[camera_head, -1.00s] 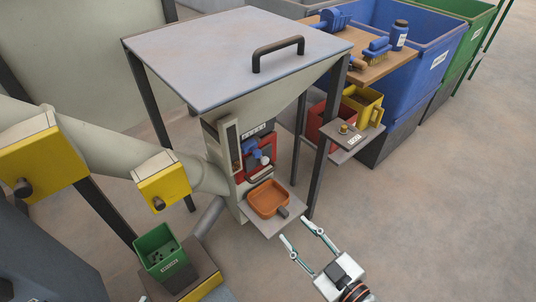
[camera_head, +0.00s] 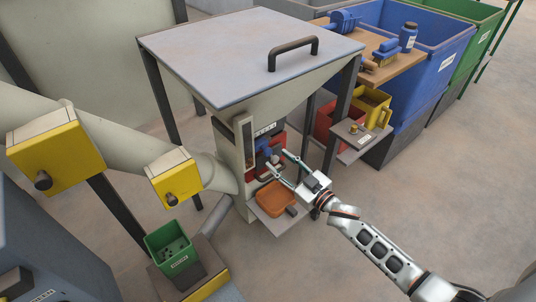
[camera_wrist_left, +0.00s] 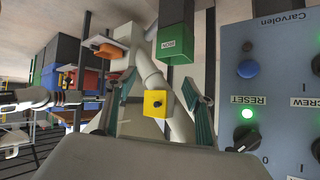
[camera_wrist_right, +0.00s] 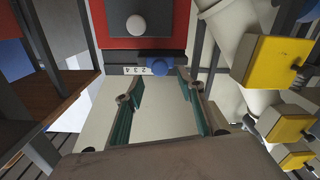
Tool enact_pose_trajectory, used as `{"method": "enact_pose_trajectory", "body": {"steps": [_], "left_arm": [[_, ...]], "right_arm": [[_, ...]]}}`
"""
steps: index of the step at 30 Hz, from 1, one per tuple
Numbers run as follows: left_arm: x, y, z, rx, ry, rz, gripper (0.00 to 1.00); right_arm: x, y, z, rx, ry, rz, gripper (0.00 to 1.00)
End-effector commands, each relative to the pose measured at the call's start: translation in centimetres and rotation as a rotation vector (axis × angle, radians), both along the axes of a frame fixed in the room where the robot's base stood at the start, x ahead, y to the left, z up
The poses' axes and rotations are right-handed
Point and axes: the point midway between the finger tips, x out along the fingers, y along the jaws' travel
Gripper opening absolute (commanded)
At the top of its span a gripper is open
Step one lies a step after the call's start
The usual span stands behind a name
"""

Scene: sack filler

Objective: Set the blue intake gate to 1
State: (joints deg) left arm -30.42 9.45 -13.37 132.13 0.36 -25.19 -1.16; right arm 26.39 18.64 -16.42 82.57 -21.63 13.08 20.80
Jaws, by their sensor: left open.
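The blue intake gate (camera_head: 263,146) sits on the front of the sack filler, below a small number strip (camera_head: 265,130). In the right wrist view its blue knob (camera_wrist_right: 158,68) is at one end of the visible numbers on the strip (camera_wrist_right: 148,70); its exact setting cannot be told. My right gripper (camera_head: 279,162) is open in front of the machine. In its wrist view the fingertips (camera_wrist_right: 152,86) are spread either side of the knob, apparently not gripping it. My left gripper (camera_wrist_left: 155,100) is open and empty, seen only in its own wrist view.
A red panel with a white ball knob (camera_wrist_right: 135,25) is beside the gate. An orange tray (camera_head: 275,197) stands below my right gripper. A shelf (camera_head: 352,140) juts out at right. A control panel (camera_wrist_left: 270,90) is close to my left gripper.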

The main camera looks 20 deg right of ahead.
Motion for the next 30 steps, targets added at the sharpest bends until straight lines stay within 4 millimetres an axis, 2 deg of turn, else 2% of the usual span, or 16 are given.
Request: {"method": "enact_pose_trajectory", "body": {"steps": [3, 10, 22, 23, 24, 27, 30], "left_arm": [[0.0, -0.5, -0.1, -0.015, -0.002, 0.000, 0.53], [0.3, -1.0, 0.3, -0.037, -0.011, 0.002, 0.53], [0.5, -1.2, 0.7, -0.043, -0.020, 0.002, 0.53], [0.5, -1.2, 0.7, -0.043, -0.020, 0.002, 0.53], [0.5, -1.2, 0.7, -0.043, -0.020, 0.002, 0.53], [0.5, -1.2, 0.7, -0.043, -0.020, 0.002, 0.53], [0.5, -1.2, 0.7, -0.043, -0.019, 0.002, 0.53]], "right_arm": [[1.7, 0.7, -0.5, 0.000, 0.004, 0.000, 0.38], [4.1, 1.6, -0.3, 0.001, 0.004, 0.000, 0.38], [4.8, 1.8, -0.1, -0.001, 0.002, 0.001, 0.38], [4.8, 1.8, -0.1, 0.000, 0.001, 0.001, 0.33], [4.8, 1.8, -0.1, 0.000, 0.001, 0.001, 0.23], [4.8, 1.8, -0.1, 0.000, 0.001, 0.001, 0.00], [4.8, 1.8, -0.1, 0.000, 0.001, 0.001, 0.00]]}}
